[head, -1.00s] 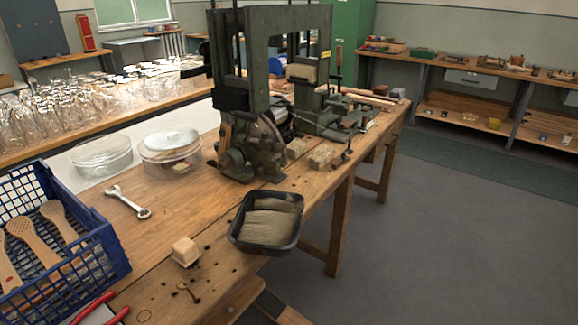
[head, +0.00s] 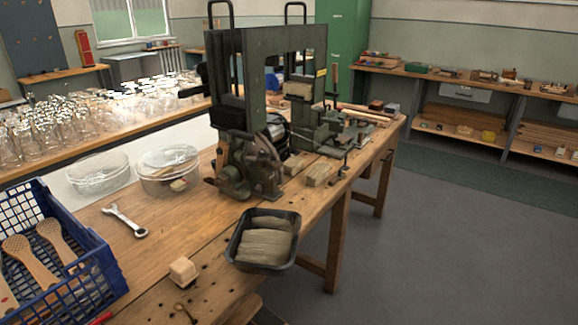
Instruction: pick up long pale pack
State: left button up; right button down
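A black tray (head: 238,260) stands at the bench's front edge, right of a small wooden block. In it lie pale grey-brown bristle packs. The longer-looking pack (head: 264,247) lies in the near part of the tray. Another pack (head: 272,223) lies behind it, against the far side. Two more short pale packs lie on the bench by the machine, one nearer (head: 319,173) and one farther back (head: 293,165). I cannot tell for certain which pack the task names. Neither of my grippers is in view.
A green tufting machine (head: 228,100) stands behind the tray. A blue crate (head: 108,270) with wooden brush bodies, a wrench (head: 125,220), a wooden block (head: 184,270) and a clear lidded tub (head: 168,168) share the wooden bench. Grey floor (head: 430,250) to the right is open.

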aim_at(315, 175)
jog(key=i+l+z, duration=0.2)
jog(key=i+l, duration=1.05)
